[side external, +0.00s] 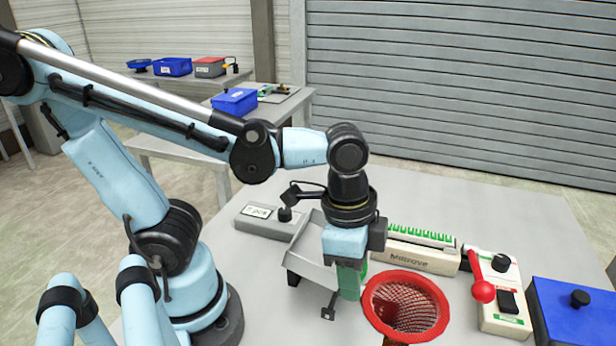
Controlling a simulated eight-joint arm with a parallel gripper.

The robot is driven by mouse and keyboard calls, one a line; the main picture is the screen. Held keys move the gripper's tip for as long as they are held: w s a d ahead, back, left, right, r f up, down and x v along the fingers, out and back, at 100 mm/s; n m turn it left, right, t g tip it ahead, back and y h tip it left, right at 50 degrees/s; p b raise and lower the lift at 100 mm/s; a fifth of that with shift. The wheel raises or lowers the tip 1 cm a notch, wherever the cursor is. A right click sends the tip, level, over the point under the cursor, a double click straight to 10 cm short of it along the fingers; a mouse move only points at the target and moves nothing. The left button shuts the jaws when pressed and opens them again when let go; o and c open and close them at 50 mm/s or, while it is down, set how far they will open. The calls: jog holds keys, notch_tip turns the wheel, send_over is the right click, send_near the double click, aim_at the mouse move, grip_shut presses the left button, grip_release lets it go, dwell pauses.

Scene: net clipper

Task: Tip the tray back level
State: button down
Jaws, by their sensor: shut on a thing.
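The grey metal tray (308,263) stands tilted on the table left of my gripper, its surface sloping down toward the front. My gripper (347,268) points down at the tray's right side and is shut on a green upright piece (350,284). The gripper body hides part of the tray and the top of the green piece. I cannot tell whether the green piece is joined to the tray. A small dark bracket (328,313) shows just below the tray's front right corner.
A red-rimmed mesh net (408,303) stands close right of my gripper. Behind are a cream box with green teeth (415,257) and a grey display box (262,222). A red-lever control box (500,295) and a blue box (575,315) stand right.

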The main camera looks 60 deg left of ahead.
jog(key=shift+s+a+r+t+h, duration=0.15)
jog(key=shift+s+a+t+h, duration=0.4)
jog(key=shift+s+a, duration=0.1)
jog(key=shift+s+a+r+t+h, duration=0.15)
jog(key=shift+s+a+t+h, duration=0.4)
jog(key=shift+s+a, duration=0.05)
jog(key=c, duration=0.8)
grip_release()
jog(key=shift+c, duration=0.2)
jog(key=shift+d, duration=0.1)
